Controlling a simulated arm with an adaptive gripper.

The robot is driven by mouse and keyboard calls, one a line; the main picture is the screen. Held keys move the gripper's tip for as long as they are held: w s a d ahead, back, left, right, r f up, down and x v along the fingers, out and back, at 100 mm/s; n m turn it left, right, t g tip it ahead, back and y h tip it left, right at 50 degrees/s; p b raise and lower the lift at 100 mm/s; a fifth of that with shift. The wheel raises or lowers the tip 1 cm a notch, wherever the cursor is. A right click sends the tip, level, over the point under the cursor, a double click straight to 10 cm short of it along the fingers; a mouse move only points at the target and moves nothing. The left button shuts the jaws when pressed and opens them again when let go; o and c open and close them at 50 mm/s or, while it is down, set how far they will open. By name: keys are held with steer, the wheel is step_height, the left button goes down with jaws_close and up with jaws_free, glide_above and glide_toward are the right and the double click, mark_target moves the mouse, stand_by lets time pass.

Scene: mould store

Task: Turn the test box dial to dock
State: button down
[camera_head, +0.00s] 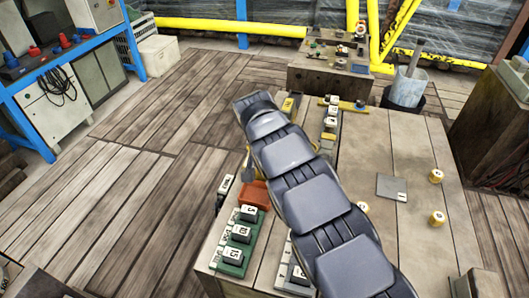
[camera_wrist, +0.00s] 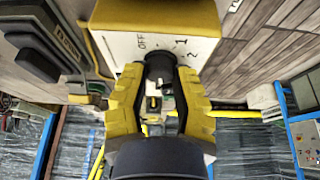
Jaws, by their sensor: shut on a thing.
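The test box shows in the wrist view as a yellow body (camera_wrist: 152,14) with a white face (camera_wrist: 120,48). The face carries the marks OFF, 1 and 2 around a dark dial (camera_wrist: 159,62). No dock mark is readable there. My gripper (camera_wrist: 160,76) has its two yellow fingers on either side of the dial and is shut on it. The fingers and dark palm hide part of the dial, and I cannot tell which mark it points at. In the head view my arm covers the box and dial almost wholly.
The table (camera_head: 400,260) carries a green rack (camera_head: 237,250) of numbered blocks, a red block (camera_head: 255,194), a grey plate (camera_head: 391,187) and yellow-white cylinders (camera_head: 437,219). A grey bucket (camera_head: 407,90) stands behind it. Wooden floor lies open at left. In the wrist view, a dark grey block (camera_wrist: 42,45) is beside the box.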

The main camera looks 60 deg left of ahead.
steer(key=shift+a+m+t+h, duration=0.1)
steer(key=shift+m+t+h, duration=0.2)
steer(key=shift+m, duration=0.7)
steer(key=c, duration=0.7)
jaws_free()
steer(key=shift+c, duration=0.2)
steer(key=v, duration=1.2)
